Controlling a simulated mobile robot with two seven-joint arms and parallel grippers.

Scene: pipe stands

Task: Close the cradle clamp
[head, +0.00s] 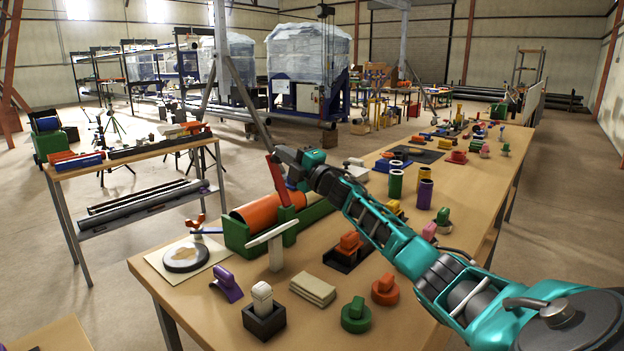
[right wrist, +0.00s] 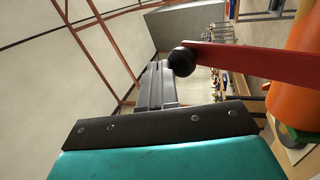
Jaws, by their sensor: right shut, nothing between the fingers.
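The cradle clamp is a green cradle (head: 238,236) on the near part of the long table, with an orange pipe (head: 258,214) lying in it. Its red lever (head: 277,182) stands raised, tilted a little left, at the far right part of the cradle. In the right wrist view the red lever (right wrist: 255,62) runs in from the right and ends in a black ball knob (right wrist: 181,61); the orange pipe (right wrist: 295,78) is at the right edge. My right gripper (head: 281,152) is shut and empty, close beside the lever's top; contact is unclear. My left gripper is not in view.
A white T-shaped piece (head: 275,250) stands right in front of the cradle. A round dark disc (head: 186,257) lies on a pale sheet to its left. Several small coloured parts, including a purple one (head: 228,283) and a green one (head: 356,314), crowd the table. Air above the cradle looks open.

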